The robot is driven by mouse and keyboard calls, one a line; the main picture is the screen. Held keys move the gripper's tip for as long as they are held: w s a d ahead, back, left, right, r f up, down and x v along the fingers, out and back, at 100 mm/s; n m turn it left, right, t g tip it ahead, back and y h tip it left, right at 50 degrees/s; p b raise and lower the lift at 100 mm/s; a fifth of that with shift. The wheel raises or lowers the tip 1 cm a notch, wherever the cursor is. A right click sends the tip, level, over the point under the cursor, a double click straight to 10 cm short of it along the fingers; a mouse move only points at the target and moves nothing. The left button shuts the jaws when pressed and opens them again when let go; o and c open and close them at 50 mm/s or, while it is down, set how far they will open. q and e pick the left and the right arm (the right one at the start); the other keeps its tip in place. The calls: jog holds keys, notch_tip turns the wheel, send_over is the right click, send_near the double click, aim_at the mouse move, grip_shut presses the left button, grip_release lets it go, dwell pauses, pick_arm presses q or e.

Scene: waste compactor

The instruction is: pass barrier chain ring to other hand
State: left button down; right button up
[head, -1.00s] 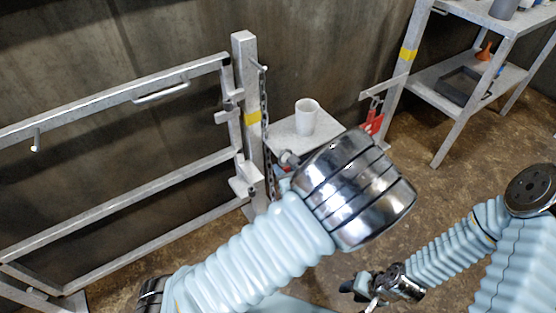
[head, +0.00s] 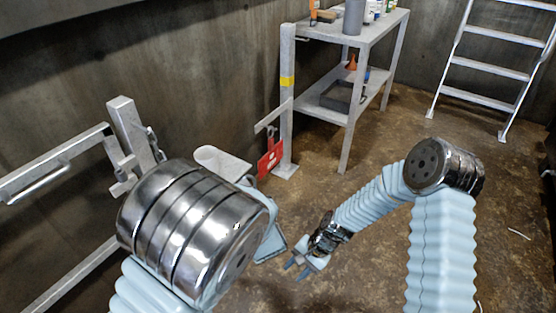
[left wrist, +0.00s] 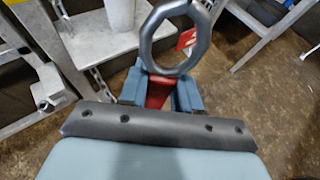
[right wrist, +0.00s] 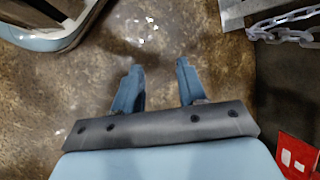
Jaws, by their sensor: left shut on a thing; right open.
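A thick grey ring (left wrist: 147,45) stands upright in the left wrist view, its lower edge between the fingers of my left gripper (left wrist: 161,92), which is shut on it. A red part shows between those fingers below the ring. In the head view my left wrist hides the ring and most of that gripper. My right gripper (head: 298,268) is open and empty over the floor, to the right of my left arm. The right wrist view shows its two fingers (right wrist: 158,80) apart with only floor beyond them. A grey chain (right wrist: 285,34) shows at that view's upper right.
A metal barrier frame (head: 60,165) and post (head: 132,130) stand at left. A red tag (head: 270,158) hangs by a yellow-banded post (head: 287,100). A shelf table (head: 350,100) and a ladder (head: 490,60) stand behind. The floor at right is mostly clear.

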jog(key=w+a+r+m+y, duration=0.1)
jog(key=w+r+m+y, duration=0.1)
jog(key=w+r, duration=0.45)
jog(key=w+a+r+m+y, duration=0.2)
jog(key=w+r, duration=0.2)
jog(key=r, duration=0.5)
notch_tip(320, 180, up, 18)
jog(key=w+f+m+g+y, duration=0.1)
jog(key=w+g+y, duration=0.1)
jog(key=y, duration=0.1)
jog(key=x, duration=0.7)
jog(key=r+x, duration=0.1)
jog(key=x, duration=0.3)
jog(key=shift+s+a+f, duration=0.15)
jog(key=shift+s+a, duration=0.25)
jog(key=shift+a, duration=0.05)
jog(key=shift+c, duration=0.2)
grip_shut()
pick_arm(q)
jog(key=c, duration=0.7)
grip_release()
jog(key=shift+s, duration=0.1)
